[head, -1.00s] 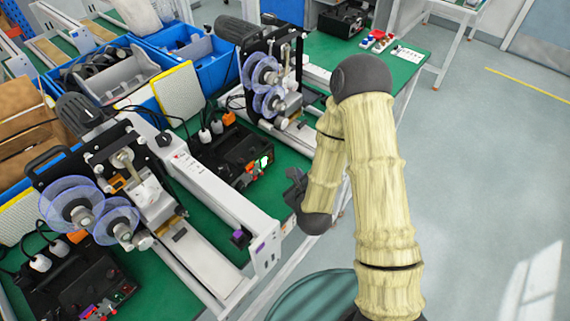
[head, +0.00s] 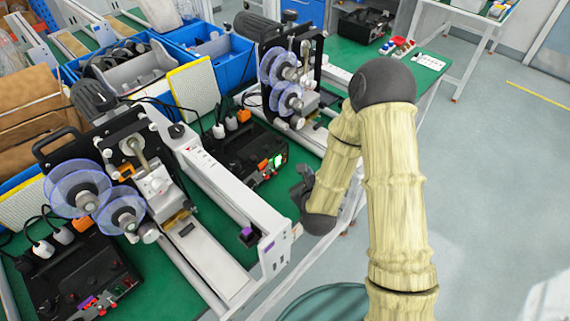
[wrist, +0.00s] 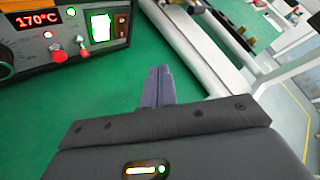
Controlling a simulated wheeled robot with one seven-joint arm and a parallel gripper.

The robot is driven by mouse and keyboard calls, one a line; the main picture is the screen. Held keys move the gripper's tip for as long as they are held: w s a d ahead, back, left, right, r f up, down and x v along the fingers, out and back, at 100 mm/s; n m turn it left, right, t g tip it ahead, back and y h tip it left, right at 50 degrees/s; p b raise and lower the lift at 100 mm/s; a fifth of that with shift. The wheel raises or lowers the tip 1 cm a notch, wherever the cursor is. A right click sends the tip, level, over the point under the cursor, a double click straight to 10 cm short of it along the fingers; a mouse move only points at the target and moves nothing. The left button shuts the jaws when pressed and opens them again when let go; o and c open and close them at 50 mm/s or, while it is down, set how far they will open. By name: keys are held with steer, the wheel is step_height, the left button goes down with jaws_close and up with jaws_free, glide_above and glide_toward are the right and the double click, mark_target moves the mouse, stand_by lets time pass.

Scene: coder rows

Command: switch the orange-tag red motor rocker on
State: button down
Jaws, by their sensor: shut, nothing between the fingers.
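The black control box with orange tags (head: 250,155) stands on the green bench in the head view, beside the farther coder. In the wrist view its front panel (wrist: 35,45) shows a red "170°C" display, a knob, small red controls and a lit white-and-green rocker (wrist: 101,28). A darker reddish rocker (wrist: 122,25) sits just right of the lit one; its on or off position is too small to tell. My gripper (wrist: 158,78) is shut and empty, in front of the panel and apart from it. In the head view my gripper (head: 301,190) is right of the box.
The nearer coder (head: 130,190) has a second control box (head: 75,280) with purple tags at lower left. A white frame rail (head: 225,190) runs between the two boxes. Blue bins (head: 205,65) stand behind. Green bench top (wrist: 100,110) lies bare before the panel.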

mark_target(284, 156)
steer(key=a, duration=0.1)
steer(key=w+a, duration=0.2)
steer(key=shift+w+a+f+p, duration=0.1)
steer(key=shift+w+f+p, duration=0.1)
steer(key=shift+f+p, duration=0.1)
steer(key=shift+w+a+f, duration=0.1)
steer(key=shift+w+a, duration=0.35)
steer(key=shift+a, duration=0.2)
steer(key=shift+w+a+f+b, duration=0.1)
steer(key=shift+w+b, duration=0.05)
steer(key=shift+b, duration=0.15)
stand_by(1.1)
steer(key=shift+w+a, duration=0.1)
steer(key=shift+a, duration=0.1)
steer(key=shift+w+a, duration=0.2)
steer(key=shift+a, duration=0.05)
stand_by(0.8)
steer(key=shift+s+d+b, duration=0.45)
steer(key=shift+d+b, duration=0.1)
steer(key=shift+d, duration=0.05)
stand_by(0.3)
